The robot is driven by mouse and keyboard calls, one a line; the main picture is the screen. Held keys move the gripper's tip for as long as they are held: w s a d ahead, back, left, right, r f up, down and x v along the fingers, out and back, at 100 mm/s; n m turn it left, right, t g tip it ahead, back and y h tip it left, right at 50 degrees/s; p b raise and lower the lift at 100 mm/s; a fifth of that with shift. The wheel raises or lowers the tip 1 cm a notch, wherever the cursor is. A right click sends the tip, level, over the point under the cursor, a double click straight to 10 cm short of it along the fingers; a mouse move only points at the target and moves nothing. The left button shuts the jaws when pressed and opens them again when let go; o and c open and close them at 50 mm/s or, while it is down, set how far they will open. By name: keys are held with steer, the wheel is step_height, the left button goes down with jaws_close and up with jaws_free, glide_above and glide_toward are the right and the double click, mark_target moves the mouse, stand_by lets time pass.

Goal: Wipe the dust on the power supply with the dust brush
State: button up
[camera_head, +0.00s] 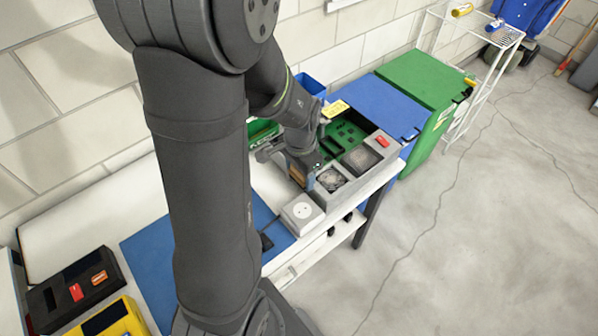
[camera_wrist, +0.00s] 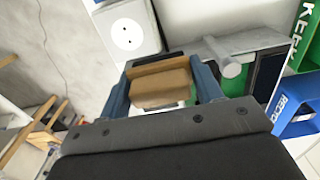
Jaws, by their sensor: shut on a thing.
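My gripper (camera_wrist: 162,88) is shut on the dust brush (camera_wrist: 160,87), a tan wooden block held between two blue-grey fingers. In the head view my gripper (camera_head: 303,177) points down at the left end of an open grey case. The brush shows there only as a small brown patch (camera_head: 297,175). Dust cannot be made out. The bristles are mostly hidden.
A white socket box (camera_head: 302,213) stands in front of the case and also shows in the wrist view (camera_wrist: 127,35). A green board (camera_head: 347,134) and a red part (camera_head: 382,142) are in the case. Blue (camera_head: 375,100) and green (camera_head: 425,80) bins stand beyond.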

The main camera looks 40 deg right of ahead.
step_height(320, 180, up, 4)
glide_above(342, 173)
steer(key=shift+w+a+f, duration=0.1)
steer(key=shift+w+f, duration=0.05)
steer(key=shift+f, duration=1)
steer(key=shift+w+f, duration=0.15)
steer(key=shift+f, duration=1)
steer(key=shift+w+a+f, duration=0.1)
steer(key=shift+w+f, duration=0.05)
steer(key=shift+f, duration=1.8)
steer(key=shift+a+r, duration=0.15)
steer(key=shift+a, duration=0.65)
steer(key=shift+c, duration=0.3)
steer(key=shift+a, duration=2.65)
steer(key=shift+d, duration=3.4)
steer(key=shift+s+d, duration=0.2)
steer(key=shift+s+a, duration=0.3)
steer(key=shift+a, duration=3.3)
steer(key=shift+d, duration=3.4)
steer(key=shift+d+r, duration=0.1)
steer(key=shift+d, duration=0.1)
step_height(342, 173, up, 8)
